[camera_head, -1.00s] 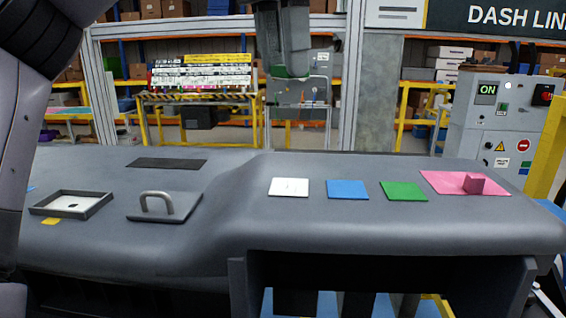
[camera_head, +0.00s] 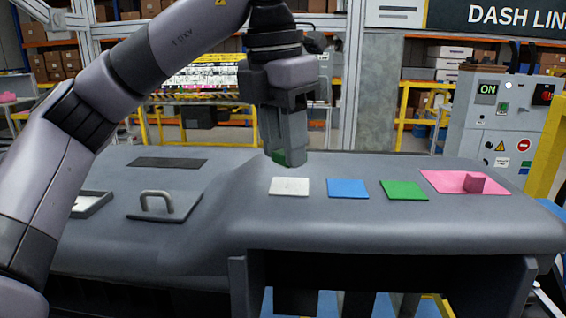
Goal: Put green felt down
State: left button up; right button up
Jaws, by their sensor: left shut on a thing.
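My left gripper (camera_head: 286,152) reaches in from the left and points down over the dashboard, just above and behind the white square (camera_head: 289,187). It is shut on a green piece of felt (camera_head: 281,158), which shows only in part at the fingertips. The held piece appears to be above the surface, though the exact gap is hard to tell. Another green square (camera_head: 404,190) lies flat on the dashboard (camera_head: 400,228), right of the blue square (camera_head: 347,188). My right gripper is not in view.
A plate with a handle (camera_head: 160,207), a dark strip (camera_head: 167,162) and a partly hidden shallow frame (camera_head: 92,203) are at the left. A grey control box (camera_head: 497,125) stands behind at right.

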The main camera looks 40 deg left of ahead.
aim_at(282, 154)
pick_arm(q)
jog(key=shift+f, duration=1.65)
jog(key=shift+f, duration=0.15)
jog(key=o, duration=1.1)
jog(key=shift+s+a+r, duration=0.1)
jog(key=shift+s+r, duration=0.15)
jog(key=shift+r, duration=1.8)
jog(key=shift+s+a+r, duration=0.1)
jog(key=shift+s+r, duration=0.1)
jog(key=shift+r, duration=1.85)
jog(key=shift+s+r, duration=0.25)
jog(key=shift+r, duration=1.8)
